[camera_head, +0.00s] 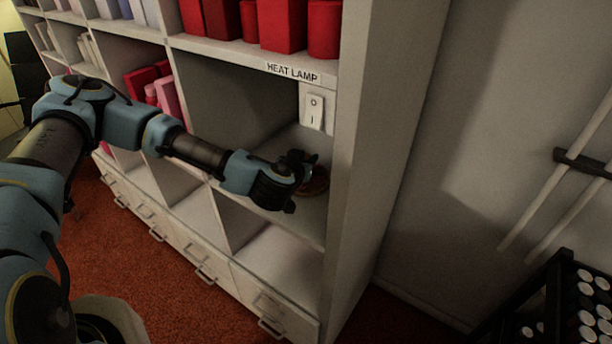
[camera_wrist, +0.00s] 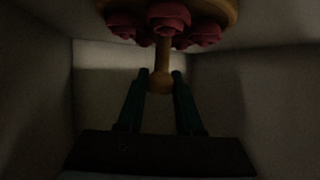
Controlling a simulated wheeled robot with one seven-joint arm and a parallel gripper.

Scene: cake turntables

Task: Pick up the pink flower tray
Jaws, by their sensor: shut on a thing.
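The pink flower tray shows in the wrist view as a tan disc (camera_wrist: 215,12) with several dark pink flowers (camera_wrist: 168,17) and a stem with a rounded knob (camera_wrist: 161,82). My gripper (camera_wrist: 162,76) is shut on the knob, one dark finger on each side. The disc is at the top of the picture, partly cut off. In the head view my gripper (camera_head: 305,172) reaches into the shelf compartment under the heat lamp label. A small part of the tray (camera_head: 318,183) shows there beside the gripper, mostly hidden by it.
The compartment has close walls and a white shelf floor (camera_head: 312,215). A switch (camera_head: 313,107) is on its right wall, below the "HEAT LAMP" label (camera_head: 293,73). Red boxes (camera_head: 283,25) stand on the shelf above. Drawers (camera_head: 207,262) line the bottom. A black rack (camera_head: 560,305) stands at lower right.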

